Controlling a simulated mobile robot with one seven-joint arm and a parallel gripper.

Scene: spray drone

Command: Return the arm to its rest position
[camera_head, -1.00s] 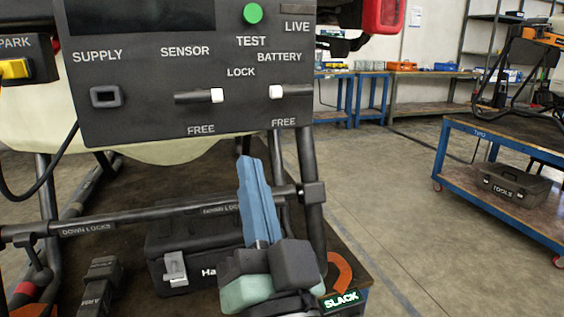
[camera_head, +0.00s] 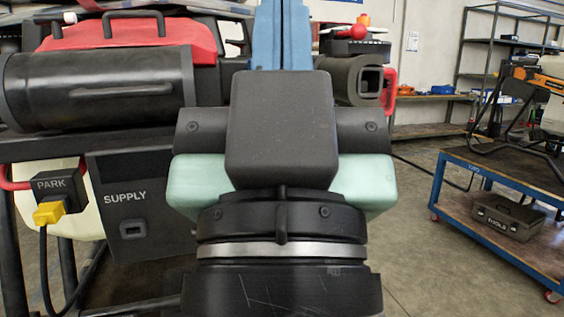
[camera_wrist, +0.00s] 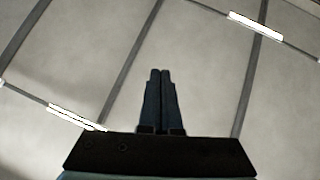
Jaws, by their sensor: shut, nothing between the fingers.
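My gripper (camera_head: 282,30) stands upright and close to the head camera, its blue fingers pointing up, in front of the drone's equipment. In the wrist view my gripper (camera_wrist: 160,75) shows its two fingers side by side and touching, with nothing between them. Behind them the wrist view shows only the ceiling (camera_wrist: 60,60) with lit strip lights (camera_wrist: 255,25). My arm hides the middle of the control panel (camera_head: 135,205), including its switches; the SUPPLY socket still shows.
A black cylinder (camera_head: 95,88) and a red case (camera_head: 130,30) are at left. A yellow plug (camera_head: 48,213) sits under the PARK label. A blue-framed cart (camera_head: 500,190) with a toolbox (camera_head: 505,215) stands at right. The floor (camera_head: 420,240) between is clear.

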